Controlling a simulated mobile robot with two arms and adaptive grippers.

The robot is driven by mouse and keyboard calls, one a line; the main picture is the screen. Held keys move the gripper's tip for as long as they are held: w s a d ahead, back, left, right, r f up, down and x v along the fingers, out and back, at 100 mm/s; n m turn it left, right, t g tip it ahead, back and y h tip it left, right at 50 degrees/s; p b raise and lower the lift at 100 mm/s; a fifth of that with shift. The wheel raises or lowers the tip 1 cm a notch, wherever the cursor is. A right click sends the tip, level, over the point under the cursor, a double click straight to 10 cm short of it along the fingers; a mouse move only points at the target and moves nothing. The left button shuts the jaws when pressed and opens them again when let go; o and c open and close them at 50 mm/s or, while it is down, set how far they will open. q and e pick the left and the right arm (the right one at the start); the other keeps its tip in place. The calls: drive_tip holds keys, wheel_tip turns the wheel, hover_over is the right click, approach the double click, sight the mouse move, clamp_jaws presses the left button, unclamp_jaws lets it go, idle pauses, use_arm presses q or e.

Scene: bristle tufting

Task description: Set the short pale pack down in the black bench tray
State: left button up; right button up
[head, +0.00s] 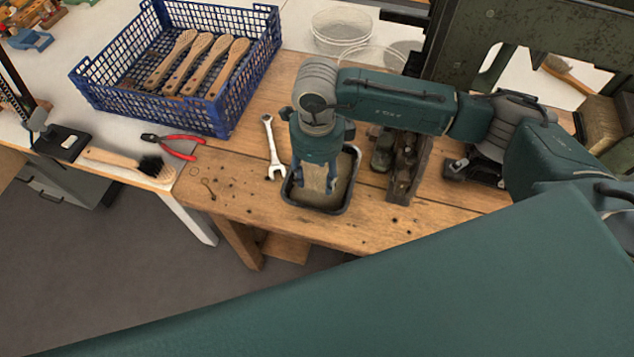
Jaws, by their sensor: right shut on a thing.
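The black bench tray (345,207) sits on the wooden bench near its front edge, with a dull beige inside. My right gripper (314,191) points down into the tray, its fingers inside the rim outline. It is shut on the short pale pack, which is mostly hidden by the gripper and hard to tell from the beige tray inside. I cannot tell whether the pack touches the tray floor. My left gripper is not in view.
A wrench (272,150) lies just left of the tray, and a wood plane (404,170) stands close on its right. A blue crate (108,102) with several brushes stands at back left. Red-handled pliers (180,148) and a loose brush (120,160) lie at left.

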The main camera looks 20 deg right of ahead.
sight(317, 189)
wheel_tip(317, 189, down, 6)
drive_tip(key=shift+r+p, duration=0.1)
drive_tip(key=shift+p, duration=0.5)
drive_tip(key=shift+f, duration=0.2)
drive_tip(key=shift+f+b, duration=0.15)
drive_tip(key=shift+b, duration=0.15)
drive_tip(key=o, duration=1.2)
drive_tip(key=shift+c, duration=0.2)
